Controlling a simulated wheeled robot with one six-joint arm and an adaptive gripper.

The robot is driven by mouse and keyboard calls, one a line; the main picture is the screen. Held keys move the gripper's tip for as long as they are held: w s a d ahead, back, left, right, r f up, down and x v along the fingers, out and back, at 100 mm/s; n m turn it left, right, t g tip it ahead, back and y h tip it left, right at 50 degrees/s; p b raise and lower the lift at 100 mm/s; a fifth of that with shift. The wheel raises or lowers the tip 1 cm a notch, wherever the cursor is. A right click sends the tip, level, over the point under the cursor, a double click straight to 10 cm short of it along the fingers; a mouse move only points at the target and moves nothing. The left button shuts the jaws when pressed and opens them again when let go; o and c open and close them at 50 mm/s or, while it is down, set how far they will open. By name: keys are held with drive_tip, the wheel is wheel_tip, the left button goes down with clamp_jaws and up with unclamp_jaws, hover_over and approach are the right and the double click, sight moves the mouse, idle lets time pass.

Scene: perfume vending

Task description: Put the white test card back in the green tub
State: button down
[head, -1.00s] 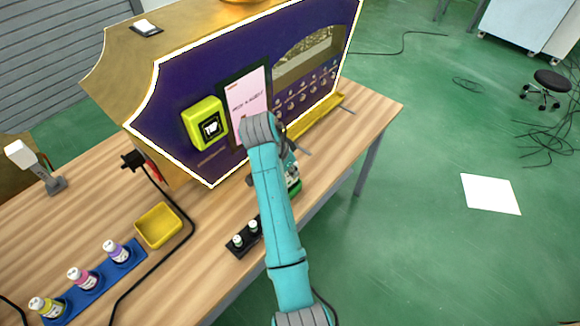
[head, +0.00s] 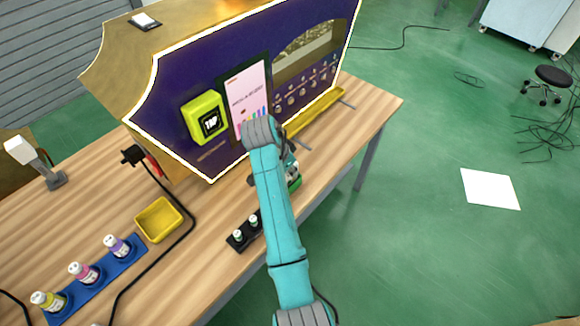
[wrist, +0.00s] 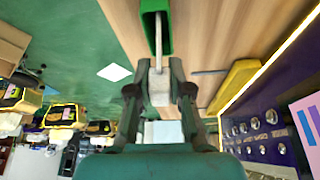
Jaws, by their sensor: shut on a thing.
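My gripper (wrist: 159,80) is shut on the white test card (wrist: 158,45) in the wrist view. The card shows edge-on as a thin pale strip that runs from between the fingertips to the green tub (wrist: 148,6). The card's far end lies within the tub's outline, over its dark opening; how deep it sits, I cannot tell. In the head view my arm hides the card and most of my gripper. Only a bit of the green tub (head: 295,183) shows beside the arm, near the table's front edge.
The purple vending machine (head: 180,80) stands close behind my gripper, with a yellow ledge (head: 318,112) along its base. A black holder (head: 237,240) with small vials is left of my arm. A yellow tray (head: 158,221) and a blue rack (head: 95,275) of bottles stand farther left.

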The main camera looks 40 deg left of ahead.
drive_tip(key=shift+f, duration=0.65)
drive_tip(key=shift+c, duration=1.7)
unclamp_jaws()
drive_tip(key=shift+r, duration=1.15)
drive_tip(key=shift+r, duration=3.85)
